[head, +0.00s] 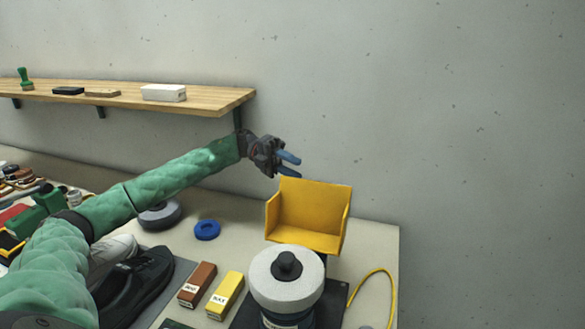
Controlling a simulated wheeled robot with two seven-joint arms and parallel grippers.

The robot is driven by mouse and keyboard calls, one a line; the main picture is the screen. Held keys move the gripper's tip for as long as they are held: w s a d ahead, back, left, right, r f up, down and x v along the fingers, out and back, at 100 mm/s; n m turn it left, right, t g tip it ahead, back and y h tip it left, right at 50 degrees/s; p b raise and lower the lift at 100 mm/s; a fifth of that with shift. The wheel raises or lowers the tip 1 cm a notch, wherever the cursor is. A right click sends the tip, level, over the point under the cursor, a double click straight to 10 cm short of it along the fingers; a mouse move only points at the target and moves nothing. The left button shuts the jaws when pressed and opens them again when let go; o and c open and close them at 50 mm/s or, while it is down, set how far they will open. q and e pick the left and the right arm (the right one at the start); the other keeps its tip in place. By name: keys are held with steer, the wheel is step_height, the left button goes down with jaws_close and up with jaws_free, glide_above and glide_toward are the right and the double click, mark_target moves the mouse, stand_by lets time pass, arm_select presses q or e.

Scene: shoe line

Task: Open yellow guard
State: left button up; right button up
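The yellow guard (312,205) stands behind the grey-white wheel (287,277) of a bench machine, its hollow side facing me. Its back panel is tilted up and its two side walls show. My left gripper (289,166) is just above the guard's upper left corner. Its two blue fingers are apart with nothing seen between them. From this view I cannot tell whether a finger touches the guard's top edge. My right gripper is not in view.
A wooden wall shelf (220,102) with a white box (164,92) is behind my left arm. A yellow cable (372,273) lies right of the machine.

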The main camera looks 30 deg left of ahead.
arm_select(q)
steer(key=w+a+b, duration=0.1)
steer(key=a+b, duration=0.1)
steer(key=a, duration=0.6)
steer(key=shift+a+b, duration=0.3)
stand_by(0.6)
steer(key=shift+w, duration=0.1)
steer(key=shift+d, duration=0.1)
steer(key=shift+d, duration=0.1)
stand_by(0.7)
